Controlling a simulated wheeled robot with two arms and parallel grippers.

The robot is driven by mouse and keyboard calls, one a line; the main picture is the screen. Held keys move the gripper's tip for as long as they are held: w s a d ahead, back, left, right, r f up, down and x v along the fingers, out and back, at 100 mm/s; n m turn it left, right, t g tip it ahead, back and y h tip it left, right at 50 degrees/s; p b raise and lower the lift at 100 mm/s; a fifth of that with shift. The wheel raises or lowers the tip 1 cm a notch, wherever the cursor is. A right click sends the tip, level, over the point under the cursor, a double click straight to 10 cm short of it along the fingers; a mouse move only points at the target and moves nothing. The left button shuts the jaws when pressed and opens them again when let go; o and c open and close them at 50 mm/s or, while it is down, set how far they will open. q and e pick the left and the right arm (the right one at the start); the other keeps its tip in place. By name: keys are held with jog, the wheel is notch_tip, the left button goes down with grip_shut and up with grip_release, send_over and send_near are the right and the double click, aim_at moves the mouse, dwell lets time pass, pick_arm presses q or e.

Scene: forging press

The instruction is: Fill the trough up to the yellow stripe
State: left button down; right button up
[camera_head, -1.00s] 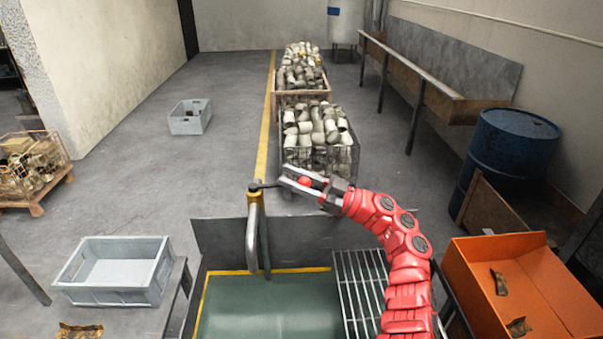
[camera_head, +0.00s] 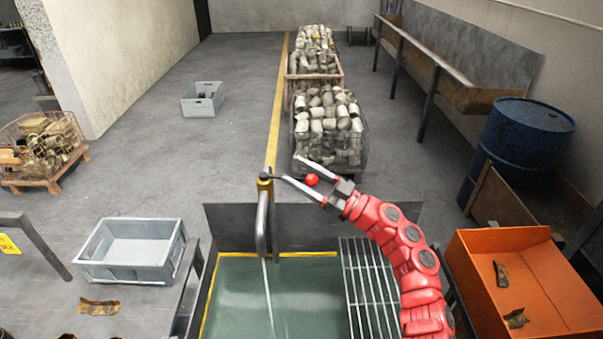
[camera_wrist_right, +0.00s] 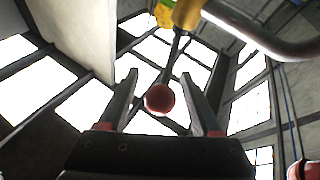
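The trough (camera_head: 215,285) is at the bottom centre of the head view, with a yellow stripe (camera_head: 300,254) along its inner back and left walls. A green surface with pale patches lies below the stripe; its exact depth is hard to judge. The tap (camera_head: 263,222) stands at the trough's back edge, and a thin pale stream (camera_head: 268,300) falls from its spout. Its lever ends in a red ball knob (camera_head: 312,180), also in the wrist view (camera_wrist_right: 159,98). My right gripper (camera_head: 290,170) is open, with the knob between its fingers and gaps on both sides. My left gripper is not in view.
A slatted rack (camera_head: 370,290) covers the trough's right side. An orange bin (camera_head: 530,285) and a blue drum (camera_head: 520,140) stand right. A grey crate (camera_head: 130,250) is left. Wire crates of metal parts (camera_head: 328,130) stand behind the tap.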

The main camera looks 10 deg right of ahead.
jog(key=b+v, duration=0.5)
jog(key=v, duration=1.2)
jog(key=shift+d+b, duration=0.2)
jog(key=shift+b, duration=0.1)
jog(key=shift+s, duration=0.1)
